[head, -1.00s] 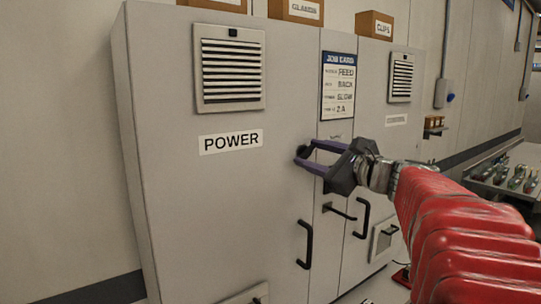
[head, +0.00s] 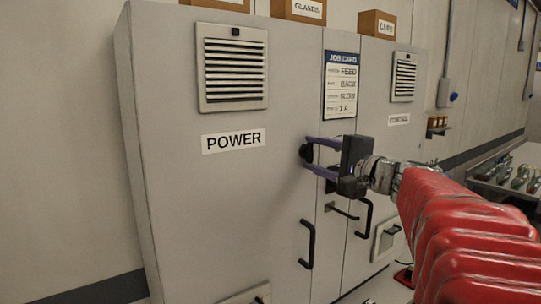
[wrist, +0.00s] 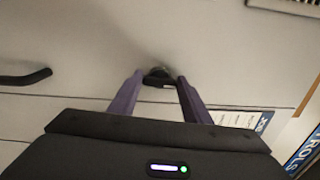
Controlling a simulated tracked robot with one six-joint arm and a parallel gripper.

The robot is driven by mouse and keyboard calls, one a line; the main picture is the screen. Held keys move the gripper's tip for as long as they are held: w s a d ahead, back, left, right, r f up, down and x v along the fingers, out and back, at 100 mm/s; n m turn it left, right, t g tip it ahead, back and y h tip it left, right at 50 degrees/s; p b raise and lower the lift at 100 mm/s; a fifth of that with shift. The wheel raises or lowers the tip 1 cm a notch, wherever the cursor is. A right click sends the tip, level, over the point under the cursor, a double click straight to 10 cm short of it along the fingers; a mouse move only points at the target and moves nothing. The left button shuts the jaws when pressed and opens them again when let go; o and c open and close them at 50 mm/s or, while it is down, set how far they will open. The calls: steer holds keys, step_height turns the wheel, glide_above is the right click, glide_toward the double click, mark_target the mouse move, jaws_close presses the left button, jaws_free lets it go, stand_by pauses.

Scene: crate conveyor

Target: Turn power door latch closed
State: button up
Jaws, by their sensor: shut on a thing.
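The grey cabinet's power door (head: 200,215) carries a POWER label (head: 234,140) and appears shut. Its latch is a small black knob (head: 306,153) near the door's right edge. My gripper (head: 311,154) has purple fingers and reaches in from the right. In the wrist view the fingertips (wrist: 160,78) are on either side of the dark latch (wrist: 158,77), shut on it. The fingers hide part of the latch in the head view. The black door handle (head: 307,243) is below the latch.
The control door (head: 375,170) is at the right, with its own black handle (head: 364,217). A job card (head: 341,85) hangs between the doors. A black bar (head: 341,211) sticks out just below my gripper. Boxes (head: 299,10) stand on top.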

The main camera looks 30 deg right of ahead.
steer(key=shift+a+f+n, duration=0.2)
steer(key=shift+n, duration=0.4)
steer(key=o, duration=1)
steer(key=shift+d+r, duration=0.1)
steer(key=shift+o, duration=0.2)
steer(key=s+d, duration=0.2)
steer(key=s, duration=1.1)
steer(key=shift+s, duration=0.3)
steer(key=shift+a, duration=0.1)
